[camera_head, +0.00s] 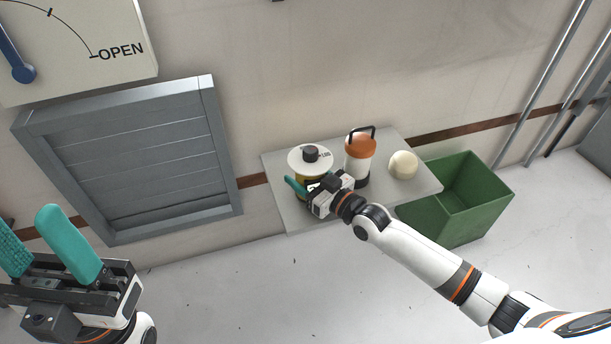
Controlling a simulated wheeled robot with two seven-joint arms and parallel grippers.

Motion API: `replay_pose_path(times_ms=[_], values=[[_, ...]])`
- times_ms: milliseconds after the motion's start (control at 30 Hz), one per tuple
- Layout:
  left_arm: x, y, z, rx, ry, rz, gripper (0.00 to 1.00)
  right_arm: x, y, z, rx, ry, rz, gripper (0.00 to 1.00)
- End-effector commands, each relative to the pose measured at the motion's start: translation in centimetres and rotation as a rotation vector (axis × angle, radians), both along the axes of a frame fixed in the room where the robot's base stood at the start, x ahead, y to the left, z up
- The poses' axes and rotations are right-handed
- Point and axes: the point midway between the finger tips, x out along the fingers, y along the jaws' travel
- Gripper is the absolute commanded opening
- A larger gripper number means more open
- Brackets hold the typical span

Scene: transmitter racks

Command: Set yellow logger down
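The yellow logger (309,160) is a round canister with a white lid, a black knob on top and a yellow body. It is upright at the left part of the grey shelf (285,217). My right gripper (303,188) is at the front of the logger's lower body, with one teal finger showing across its left front. The other finger is hidden, so its grip on the logger is unclear. The contact between logger base and shelf is also hidden. My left gripper (28,228) is open and empty at the lower left, well away from the shelf.
An orange and white lantern (359,147) with a black handle stands right of the logger. A cream ball (403,165) lies farther right. A green bin (458,205) stands beside the shelf. A grey louvred panel (150,160) and a dial sign (75,40) are on the left wall.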

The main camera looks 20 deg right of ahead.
Motion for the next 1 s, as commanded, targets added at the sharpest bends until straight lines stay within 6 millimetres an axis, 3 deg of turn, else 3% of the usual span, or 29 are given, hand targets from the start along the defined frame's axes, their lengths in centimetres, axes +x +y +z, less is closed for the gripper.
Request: replay_pose_path(times_ms=[67, 100, 233, 633, 1000], values=[[0.0, 0.0, -0.1, 0.0, -0.003, 0.0, 0.52, 0.0, 0.0, -0.2, 0.001, -0.003, 0.0, 0.28], [0.0, 0.0, 0.0, 0.0, -0.006, 0.001, 0.52, 0.0, 0.0, -0.3, 0.0, 0.0, 0.0, 0.62], [0.0, 0.0, 0.1, 0.001, -0.008, 0.0, 0.52, 0.0, 0.0, -0.3, 0.0, 0.0, 0.0, 0.83], [-0.1, 0.0, 0.6, -0.002, -0.01, 0.0, 0.52, -0.6, -0.3, 0.1, -0.001, 0.003, 0.0, 0.83], [-0.9, 0.2, -0.3, -0.007, 0.083, -0.004, 0.52, -7.2, -4.0, 0.2, -0.003, 0.005, 0.0, 0.83]])
